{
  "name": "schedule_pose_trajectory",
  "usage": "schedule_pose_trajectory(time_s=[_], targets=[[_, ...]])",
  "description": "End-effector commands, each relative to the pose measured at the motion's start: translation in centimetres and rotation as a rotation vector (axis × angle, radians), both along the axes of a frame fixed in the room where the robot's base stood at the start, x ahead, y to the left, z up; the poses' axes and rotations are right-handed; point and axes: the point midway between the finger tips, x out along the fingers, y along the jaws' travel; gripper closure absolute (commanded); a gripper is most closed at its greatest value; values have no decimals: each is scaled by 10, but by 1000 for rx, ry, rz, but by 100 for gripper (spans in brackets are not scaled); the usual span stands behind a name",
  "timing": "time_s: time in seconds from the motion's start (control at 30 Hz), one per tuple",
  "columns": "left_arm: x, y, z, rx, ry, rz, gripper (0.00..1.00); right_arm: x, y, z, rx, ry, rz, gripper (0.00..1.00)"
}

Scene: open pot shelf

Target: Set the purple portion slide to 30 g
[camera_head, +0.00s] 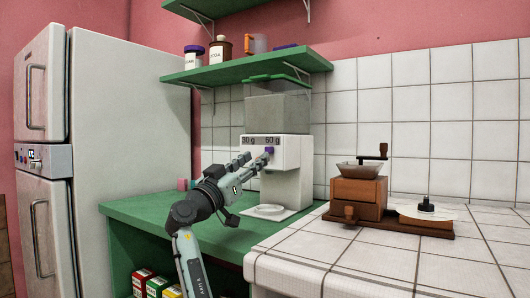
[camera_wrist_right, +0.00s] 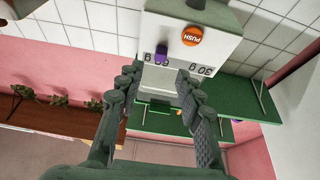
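The white dispenser (camera_head: 290,185) stands on the green counter with a clear hopper on top. Its front carries a "30 g" mark at the left and a "60 g" mark at the right. The purple portion slide (camera_head: 269,150) sits under the 60 g mark. In the right wrist view, turned upside down, the slide (camera_wrist_right: 161,52) is beside the 60 g mark, beyond the fingertips. My right gripper (camera_head: 256,160) is in front of the dispenser face, near the slide. Its fingers (camera_wrist_right: 160,76) are apart with nothing between them. My left gripper is not in view.
An orange PUSH button (camera_wrist_right: 192,36) is close to the slide. A white dish (camera_head: 268,211) lies at the dispenser's foot. A wooden grinder (camera_head: 358,190) stands on the tiled counter at the right. A green shelf (camera_head: 230,72) with jars hangs above.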

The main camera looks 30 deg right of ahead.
Motion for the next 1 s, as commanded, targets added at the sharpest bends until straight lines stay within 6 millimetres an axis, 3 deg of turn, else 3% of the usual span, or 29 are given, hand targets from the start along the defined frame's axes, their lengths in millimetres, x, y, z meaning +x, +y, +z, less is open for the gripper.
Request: schedule_pose_trajectory(time_s=[0.3, 0.67, 1.0], targets=[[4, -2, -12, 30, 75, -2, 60, 16, -41, 19, 0, 1, -3, 64], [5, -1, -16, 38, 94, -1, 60, 20, -48, 21, 0, 1, 0, 64], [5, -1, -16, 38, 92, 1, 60, 19, -48, 21, 0, 1, 0, 100]])
